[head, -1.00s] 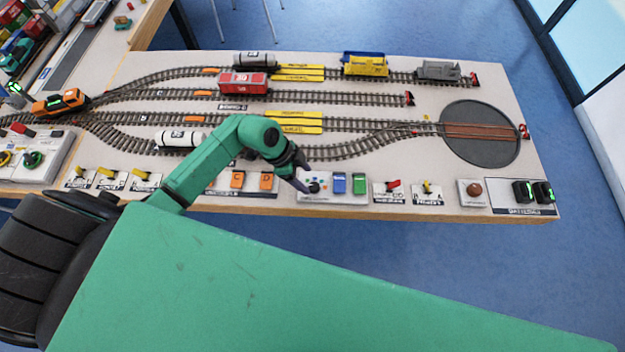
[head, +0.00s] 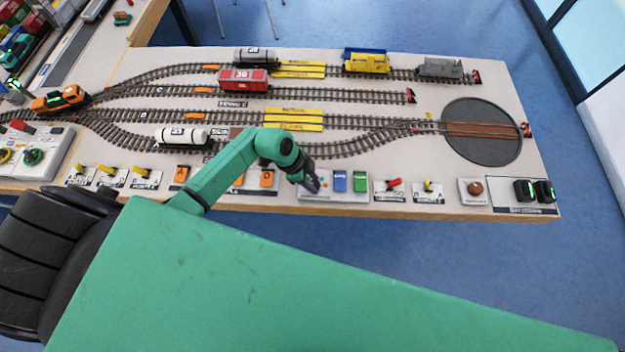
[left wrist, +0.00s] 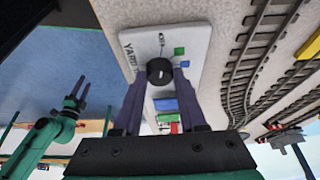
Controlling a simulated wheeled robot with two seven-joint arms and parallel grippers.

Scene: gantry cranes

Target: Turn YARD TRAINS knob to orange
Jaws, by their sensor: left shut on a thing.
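The YARD TRAINS panel (left wrist: 197,40) is a pale plate near the front edge of the layout; it also shows in the head view (head: 345,196). Its black round knob (left wrist: 155,66) has a white mark, and coloured patches lie beside it. I cannot make out an orange mark or which colour the knob points to. My left gripper (left wrist: 160,82) is shut on the knob, one finger on each side. In the head view my left gripper (head: 313,184) hides the knob. My right gripper (left wrist: 80,89) hangs apart at the left of the wrist view, its fingers apart and empty.
Tracks with wagons and a turntable (head: 481,146) lie behind.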

